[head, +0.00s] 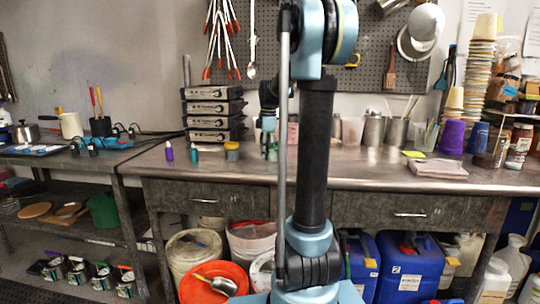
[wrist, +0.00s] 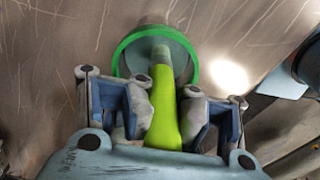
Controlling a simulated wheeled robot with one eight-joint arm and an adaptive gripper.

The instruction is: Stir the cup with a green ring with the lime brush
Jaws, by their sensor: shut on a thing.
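My gripper (wrist: 164,108) is shut on the lime brush (wrist: 165,115), with a finger on each side of its bright green handle. The brush's grey end (wrist: 160,58) points away from the gripper and overlaps the opening of the cup with a green ring (wrist: 124,50). I cannot tell how deep the end reaches into the cup. In the head view my gripper (head: 268,125) points down over the workbench, left of my arm column. The cup below it is small and partly hidden there.
On the steel workbench (head: 370,165), a yellow-rimmed cup (head: 232,152) and two small bottles, purple (head: 169,151) and teal (head: 194,153), stand left of the gripper. Stacked grey devices (head: 214,113) stand behind. Metal containers (head: 373,130) and a folded cloth (head: 438,169) are at right.

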